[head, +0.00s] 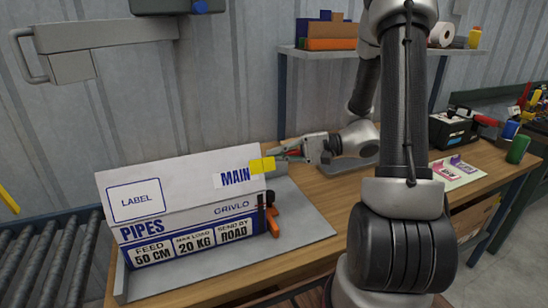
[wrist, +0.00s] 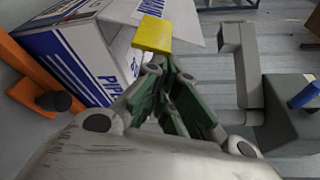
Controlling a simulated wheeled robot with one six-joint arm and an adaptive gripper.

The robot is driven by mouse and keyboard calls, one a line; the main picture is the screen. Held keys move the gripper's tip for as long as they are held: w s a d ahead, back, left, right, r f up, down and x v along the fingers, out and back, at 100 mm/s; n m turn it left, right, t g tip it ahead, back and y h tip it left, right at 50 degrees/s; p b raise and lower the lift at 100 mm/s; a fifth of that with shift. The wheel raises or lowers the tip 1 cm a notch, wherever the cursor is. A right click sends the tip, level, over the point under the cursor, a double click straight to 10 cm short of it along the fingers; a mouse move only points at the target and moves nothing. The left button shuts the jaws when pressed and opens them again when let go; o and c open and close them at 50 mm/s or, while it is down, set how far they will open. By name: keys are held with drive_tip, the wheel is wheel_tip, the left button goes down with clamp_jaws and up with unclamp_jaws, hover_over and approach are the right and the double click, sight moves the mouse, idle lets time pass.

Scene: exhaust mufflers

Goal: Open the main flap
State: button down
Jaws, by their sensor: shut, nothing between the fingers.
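A white carton (head: 184,240) with blue print stands on a grey plate on the bench; its side also shows in the wrist view (wrist: 85,55). Its main flap (head: 200,198), marked MAIN and LABEL, slopes across the top. In the wrist view the flap (wrist: 188,22) seems raised, with a dark gap beneath its end. A yellow tab (head: 262,165) sticks out from the flap's right edge; it also shows in the wrist view (wrist: 152,36). My gripper (head: 283,153) is shut and empty, its tips (wrist: 166,68) right by the tab. I cannot tell whether they touch.
An orange clamp (head: 272,222) stands at the carton's right end, also in the wrist view (wrist: 35,75). A roller conveyor (head: 50,265) lies left. A grey bracket with a handle (head: 62,50) is on the wall behind.

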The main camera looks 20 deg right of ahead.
drive_tip(key=shift+s+r, duration=0.4)
drive_tip(key=shift+s, duration=0.25)
idle(0.4)
